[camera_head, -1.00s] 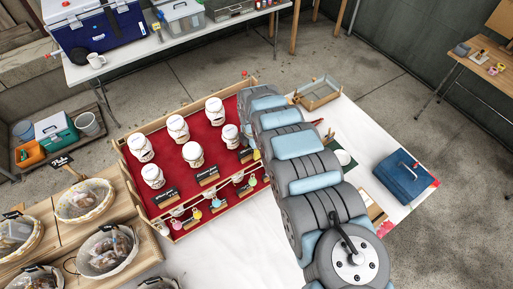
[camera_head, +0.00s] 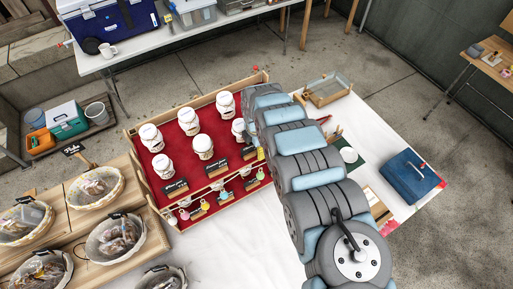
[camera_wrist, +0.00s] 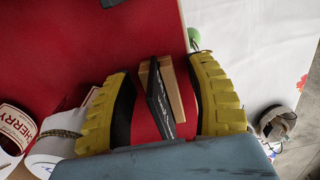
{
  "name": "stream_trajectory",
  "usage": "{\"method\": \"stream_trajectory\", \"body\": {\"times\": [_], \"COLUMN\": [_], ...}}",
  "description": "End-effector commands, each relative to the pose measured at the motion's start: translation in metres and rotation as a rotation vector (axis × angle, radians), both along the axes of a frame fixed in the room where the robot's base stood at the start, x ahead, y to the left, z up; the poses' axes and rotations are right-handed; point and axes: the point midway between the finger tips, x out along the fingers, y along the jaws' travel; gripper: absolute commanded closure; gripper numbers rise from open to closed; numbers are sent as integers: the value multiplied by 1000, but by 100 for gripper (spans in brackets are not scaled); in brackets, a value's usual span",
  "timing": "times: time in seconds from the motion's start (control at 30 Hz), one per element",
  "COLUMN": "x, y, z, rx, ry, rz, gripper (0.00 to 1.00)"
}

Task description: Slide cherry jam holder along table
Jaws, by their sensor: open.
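In the wrist view, a small card holder (camera_wrist: 172,90) with a wooden back and a dark face stands tilted on the red cloth. My open gripper (camera_wrist: 157,76) has its yellow-padded fingers on either side of it, with a gap at each side. A jar with a red "CHERRY" label (camera_wrist: 16,125) lies left of the fingers in this view. In the head view, similar dark card holders (camera_head: 175,187) stand before the jam jars (camera_head: 203,147) on the red display.
The red-covered display (camera_head: 150,204) has a wooden rim and hanging coloured tags at its front. Baskets of baked goods (camera_head: 95,186) stand to the left. A wooden tray (camera_head: 328,90) and a blue case (camera_head: 408,176) are right of my arm. White tablecloth (camera_head: 225,250) lies clear in front.

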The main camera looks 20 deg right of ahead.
Motion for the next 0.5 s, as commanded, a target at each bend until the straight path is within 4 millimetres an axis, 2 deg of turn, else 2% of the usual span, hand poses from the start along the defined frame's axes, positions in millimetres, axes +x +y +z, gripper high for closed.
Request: {"method": "stream_trajectory", "body": {"times": [0.27,0.5], "x": [1,1], "y": [-2,-3], "z": [14,42], "rx": [-2,-4], "ry": [-1,-3], "rz": [-1,-1], "gripper": [45,45]}}
